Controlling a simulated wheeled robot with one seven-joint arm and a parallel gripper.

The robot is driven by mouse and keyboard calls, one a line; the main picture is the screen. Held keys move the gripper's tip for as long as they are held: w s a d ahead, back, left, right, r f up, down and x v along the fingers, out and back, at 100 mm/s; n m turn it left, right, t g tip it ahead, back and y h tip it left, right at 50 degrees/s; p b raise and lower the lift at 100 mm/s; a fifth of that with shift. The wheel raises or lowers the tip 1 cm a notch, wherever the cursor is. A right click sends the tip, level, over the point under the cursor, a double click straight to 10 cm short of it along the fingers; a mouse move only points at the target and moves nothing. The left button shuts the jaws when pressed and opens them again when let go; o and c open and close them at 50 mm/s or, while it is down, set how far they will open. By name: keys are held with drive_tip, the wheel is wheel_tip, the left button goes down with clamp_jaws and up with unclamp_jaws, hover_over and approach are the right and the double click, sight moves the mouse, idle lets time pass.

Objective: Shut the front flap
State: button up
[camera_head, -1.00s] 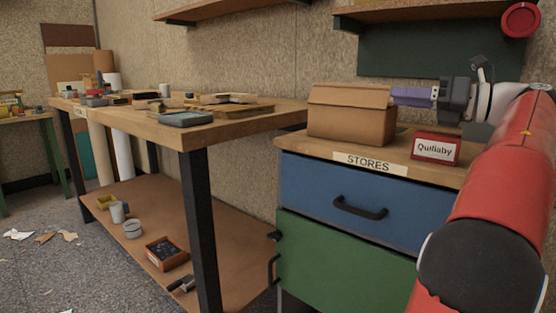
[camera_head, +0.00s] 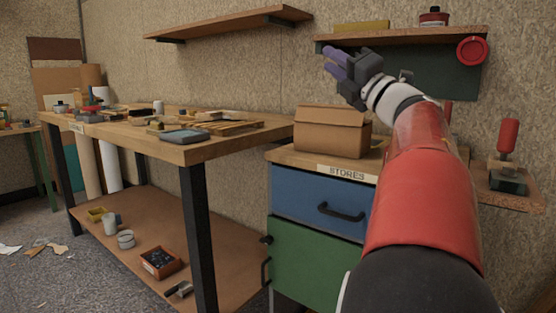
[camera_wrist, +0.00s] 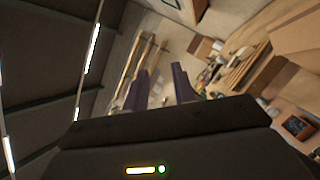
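The cardboard box (camera_head: 333,137) stands on the wooden top of the stores cabinet. A band of cardboard slopes across its upper front; I cannot tell from here whether the front flap lies fully flat. My gripper (camera_head: 335,64) is raised well above the box, in front of the wall, and touches nothing. Its two purple fingers stand apart with nothing between them, as the wrist view also shows (camera_wrist: 160,90). A large tan cardboard-like surface (camera_wrist: 300,38) fills the right edge of the wrist view; it may be the box.
The stores cabinet (camera_head: 315,196) has a blue drawer and a green door with black handles. A workbench (camera_head: 225,149) with tools stands to the left. A wall shelf (camera_head: 400,40) runs behind my gripper. A red-handled tool (camera_head: 508,140) stands at the right.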

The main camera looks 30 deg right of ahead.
drive_tip(key=s+a+f+m+g+h+p, duration=0.1)
drive_tip(key=a+f+m+g+h+p, duration=0.2)
drive_tip(key=a+f+m, duration=0.4)
drive_tip(key=s+a+f+m+g+h+p, duration=0.1)
drive_tip(key=a+f+m+g+h+p, duration=0.2)
drive_tip(key=f+m, duration=0.9)
drive_tip(key=a+m+g+h, duration=0.2)
drive_tip(key=a+m+g, duration=0.2)
drive_tip(key=a+m, duration=0.1)
drive_tip(key=shift+s+h, duration=0.2)
drive_tip(key=shift+h, duration=0.2)
